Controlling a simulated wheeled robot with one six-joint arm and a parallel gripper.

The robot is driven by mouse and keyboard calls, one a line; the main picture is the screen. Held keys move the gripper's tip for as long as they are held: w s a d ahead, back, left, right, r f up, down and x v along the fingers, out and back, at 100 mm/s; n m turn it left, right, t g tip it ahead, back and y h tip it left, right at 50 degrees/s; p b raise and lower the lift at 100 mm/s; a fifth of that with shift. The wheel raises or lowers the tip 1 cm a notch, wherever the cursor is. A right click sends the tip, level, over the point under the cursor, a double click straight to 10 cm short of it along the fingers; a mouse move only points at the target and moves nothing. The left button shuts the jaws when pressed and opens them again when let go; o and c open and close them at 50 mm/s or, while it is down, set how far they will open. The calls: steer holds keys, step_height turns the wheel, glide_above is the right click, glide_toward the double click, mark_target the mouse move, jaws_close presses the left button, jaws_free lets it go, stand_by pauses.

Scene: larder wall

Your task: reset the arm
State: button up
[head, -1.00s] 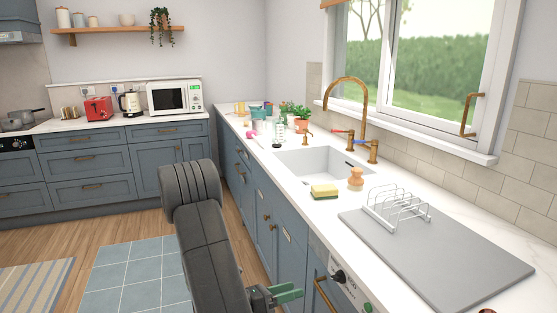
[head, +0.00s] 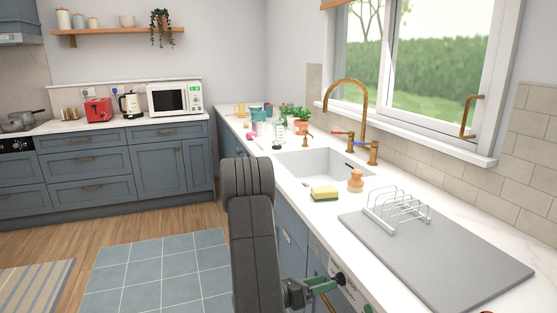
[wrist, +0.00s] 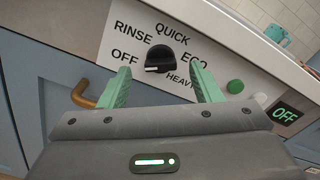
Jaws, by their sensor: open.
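My gripper (wrist: 164,88) is open and empty in the wrist view, its two green fingers spread apart. Between and beyond the fingertips is a black dial (wrist: 159,59) on a white panel marked OFF, RINSE, QUICK, ECO and HEAVY. The dial's white mark points left, toward OFF. I cannot tell whether a finger touches the panel. In the head view my gripper (head: 328,287) is low at the front of the counter, beside the panel, and the dial (head: 340,279) shows just past its fingers.
A green button (wrist: 235,87) and a small display reading OFF (wrist: 286,115) sit right of the dial. A brass handle (wrist: 93,93) is at left. Above, the white counter holds a toast rack (head: 397,208) on a grey board (head: 440,258) and a sponge (head: 325,193).

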steer(key=x, duration=0.3)
steer(key=shift+d+f, duration=0.1)
steer(key=shift+d, duration=0.05)
steer(key=shift+f+m+b, duration=0.15)
steer(key=shift+m+b, duration=0.45)
steer(key=m+b, duration=0.3)
steer(key=m, duration=0.1)
steer(key=shift+s+m, duration=0.1)
steer(key=shift+m, duration=0.2)
steer(key=m+b, duration=0.2)
steer(key=m, duration=0.1)
steer(key=shift+m, duration=0.3)
steer(key=shift+s+m+b, duration=0.1)
steer(key=shift+m+b, duration=0.55)
steer(key=shift+m, duration=0.55)
steer(key=shift+r, duration=0.25)
